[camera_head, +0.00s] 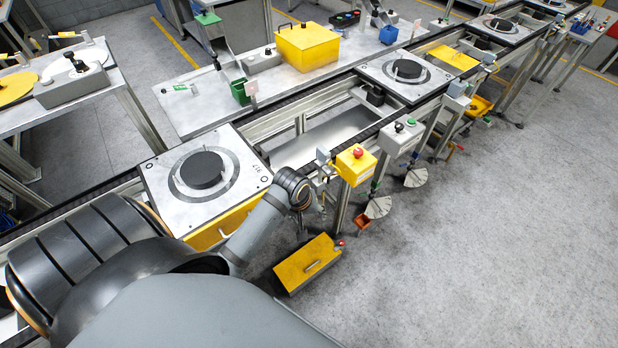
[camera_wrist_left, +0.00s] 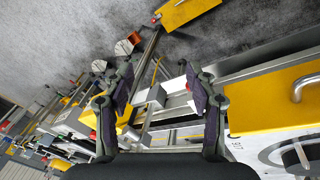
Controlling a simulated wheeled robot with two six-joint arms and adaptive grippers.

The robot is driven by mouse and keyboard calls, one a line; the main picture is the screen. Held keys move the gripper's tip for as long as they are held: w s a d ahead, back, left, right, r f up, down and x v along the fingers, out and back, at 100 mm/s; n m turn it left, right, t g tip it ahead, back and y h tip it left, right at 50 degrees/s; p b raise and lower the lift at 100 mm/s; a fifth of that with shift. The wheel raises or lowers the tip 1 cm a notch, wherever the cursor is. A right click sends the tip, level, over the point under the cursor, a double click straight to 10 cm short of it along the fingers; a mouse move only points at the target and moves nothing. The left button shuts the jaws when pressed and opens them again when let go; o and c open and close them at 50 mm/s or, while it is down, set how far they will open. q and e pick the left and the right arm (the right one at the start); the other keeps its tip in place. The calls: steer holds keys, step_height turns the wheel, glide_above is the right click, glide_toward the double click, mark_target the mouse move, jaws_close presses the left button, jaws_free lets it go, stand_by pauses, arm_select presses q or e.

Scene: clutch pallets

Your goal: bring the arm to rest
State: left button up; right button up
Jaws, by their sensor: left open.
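My left arm comes in from the lower left of the head view. My left gripper (camera_head: 312,200) is small and partly hidden by the wrist there, beside the conveyor's front edge. In the left wrist view the left gripper (camera_wrist_left: 160,98) shows two dark fingers well apart, with nothing held between them. The conveyor's metal frame and a yellow box lie behind the fingers in that view. My right gripper is in neither view.
A pallet with a black disc (camera_head: 202,170) sits on the conveyor left of the gripper. A yellow button box (camera_head: 355,165) stands close on its right. A yellow case (camera_head: 308,264) lies below on the floor. Open grey floor (camera_head: 480,250) extends to the right.

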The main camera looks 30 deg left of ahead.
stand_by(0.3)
arm_select(q)
steer(key=s+a+f+m+b, duration=0.1)
steer(key=s+f+b, duration=0.15)
steer(key=f, duration=0.75)
steer(key=s+a+f+m+g+y+b, duration=0.1)
steer(key=s+a+f, duration=0.15)
steer(key=f, duration=0.75)
steer(key=s+a+f+m+b, duration=0.15)
steer(key=s+f, duration=0.25)
steer(key=f, duration=0.6)
steer(key=s+f+m+b, duration=0.2)
steer(key=s+f, duration=0.6)
steer(key=s, duration=0.2)
steer(key=s+f+m+b, duration=0.1)
steer(key=s+f+m, duration=0.1)
steer(key=s+f, duration=0.5)
steer(key=s, duration=0.4)
steer(key=shift+f+g+y+b, duration=0.3)
steer(key=shift+f+g+b, duration=0.05)
steer(key=shift+g, duration=0.05)
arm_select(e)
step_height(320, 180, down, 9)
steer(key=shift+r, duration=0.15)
arm_select(q)
steer(key=shift+c, duration=0.3)
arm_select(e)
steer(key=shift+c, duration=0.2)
